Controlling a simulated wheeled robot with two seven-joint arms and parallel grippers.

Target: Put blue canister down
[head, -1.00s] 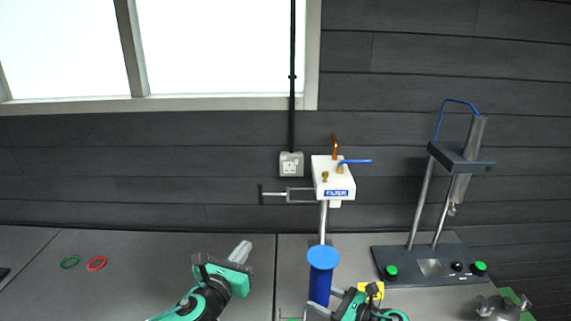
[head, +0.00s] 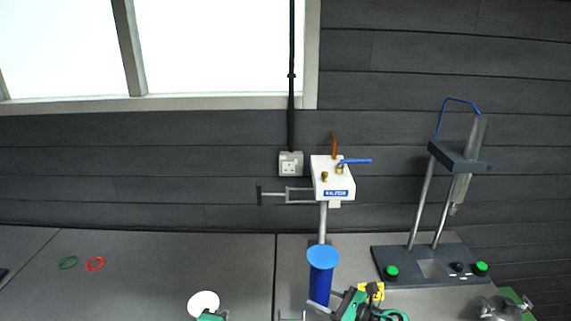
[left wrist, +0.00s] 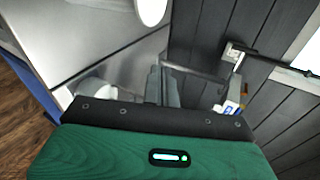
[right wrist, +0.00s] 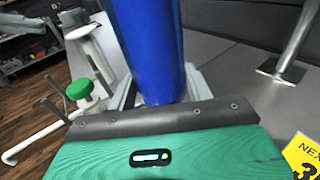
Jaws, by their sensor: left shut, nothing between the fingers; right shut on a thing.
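The blue canister (head: 321,285) is upright with its lighter blue round top below the white filter unit (head: 333,180), in front of its pole. It fills the upper middle of the right wrist view (right wrist: 146,45). My right gripper (head: 320,307) is shut on the canister, a finger on each side. The canister's base is hidden, so I cannot tell whether it touches the bench.
A white disc (head: 203,302) shows beside my left gripper. Green (head: 68,262) and red (head: 95,264) rings lie on the left bench. A stand with green buttons (head: 430,265) is at the right, with a metal fitting (head: 500,308) in front. The left-middle bench is clear.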

